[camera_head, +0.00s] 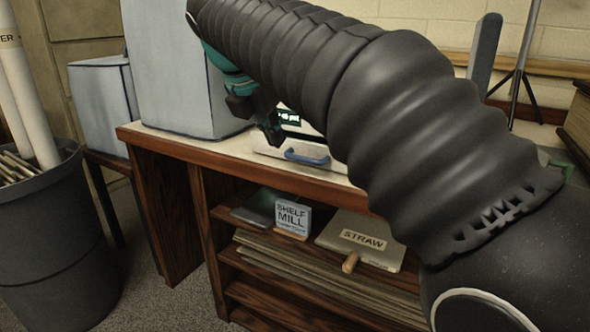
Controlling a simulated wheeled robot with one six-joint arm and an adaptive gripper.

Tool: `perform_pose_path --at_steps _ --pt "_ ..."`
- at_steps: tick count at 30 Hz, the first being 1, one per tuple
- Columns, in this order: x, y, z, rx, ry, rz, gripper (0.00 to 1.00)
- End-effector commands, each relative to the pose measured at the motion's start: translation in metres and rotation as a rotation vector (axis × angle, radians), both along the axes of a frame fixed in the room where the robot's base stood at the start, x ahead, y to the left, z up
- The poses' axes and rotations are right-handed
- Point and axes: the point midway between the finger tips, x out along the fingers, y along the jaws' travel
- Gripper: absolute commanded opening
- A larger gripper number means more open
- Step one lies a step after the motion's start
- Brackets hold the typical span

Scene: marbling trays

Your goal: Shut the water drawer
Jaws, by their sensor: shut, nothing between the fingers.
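A pale unit with a small lit display (289,118) stands on the table, largely hidden behind my arm. Low on its front is a light drawer front with a blue handle (307,157). No label on the drawer is readable, and I cannot tell how far it stands out. My gripper (271,131), black with teal parts, is shut and empty. It appears just left of the display and above and left of the blue handle. I cannot tell whether it touches the unit.
My arm covers the right half of the view. A large pale box (180,70) stands left on the wooden table (160,139). Shelves below hold a "SHELF MILL" box (292,218) and a "STRAW" board (375,243). A grey bin (52,235) with rolls stands at left; some floor is clear.

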Motion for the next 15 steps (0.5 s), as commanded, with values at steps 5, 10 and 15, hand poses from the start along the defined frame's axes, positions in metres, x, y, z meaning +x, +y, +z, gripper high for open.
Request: perform_pose_path --at_steps 5,10,15 --pt "-0.014 0.002 0.007 -0.002 0.071 0.061 0.00" --pt "-0.008 -0.001 -0.009 -0.006 0.073 0.065 0.00" --pt "0.004 -0.007 -0.037 -0.006 0.073 0.064 0.00"
